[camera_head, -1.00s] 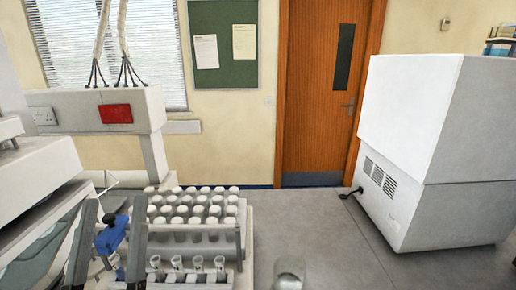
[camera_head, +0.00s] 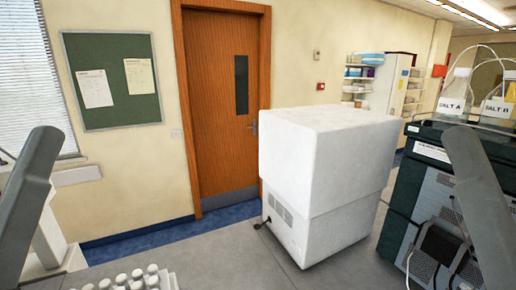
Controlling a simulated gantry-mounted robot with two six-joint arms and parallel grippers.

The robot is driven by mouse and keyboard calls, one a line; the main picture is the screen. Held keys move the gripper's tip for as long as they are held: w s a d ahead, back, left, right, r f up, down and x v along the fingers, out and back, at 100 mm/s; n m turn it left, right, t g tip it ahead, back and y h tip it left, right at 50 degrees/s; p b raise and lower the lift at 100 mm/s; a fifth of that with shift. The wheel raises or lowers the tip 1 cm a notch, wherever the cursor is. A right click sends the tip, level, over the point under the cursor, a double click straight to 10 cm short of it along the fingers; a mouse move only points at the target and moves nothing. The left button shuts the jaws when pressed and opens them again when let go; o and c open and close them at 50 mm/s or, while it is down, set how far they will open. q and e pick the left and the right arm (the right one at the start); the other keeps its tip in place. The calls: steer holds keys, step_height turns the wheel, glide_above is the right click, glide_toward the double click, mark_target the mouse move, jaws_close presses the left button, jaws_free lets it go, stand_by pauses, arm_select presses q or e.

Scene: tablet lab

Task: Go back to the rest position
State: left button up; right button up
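Neither gripper shows in the head view now. A grey arm part of mine rises at the left edge and another rises at the lower right; no fingertips can be made out on either. What the grippers hold, if anything, is hidden.
A rack of white-capped vials (camera_head: 134,280) is cut off at the bottom left. A large white box-shaped machine (camera_head: 322,170) stands on the grey bench (camera_head: 225,252). At right is a dark instrument (camera_head: 412,185) topped by bottles, including SALT A (camera_head: 455,95). Bench between rack and machine is clear.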

arm_select(q)
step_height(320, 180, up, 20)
steer(key=p, duration=1.5)
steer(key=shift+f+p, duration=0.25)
steer(key=shift+p, duration=0.1)
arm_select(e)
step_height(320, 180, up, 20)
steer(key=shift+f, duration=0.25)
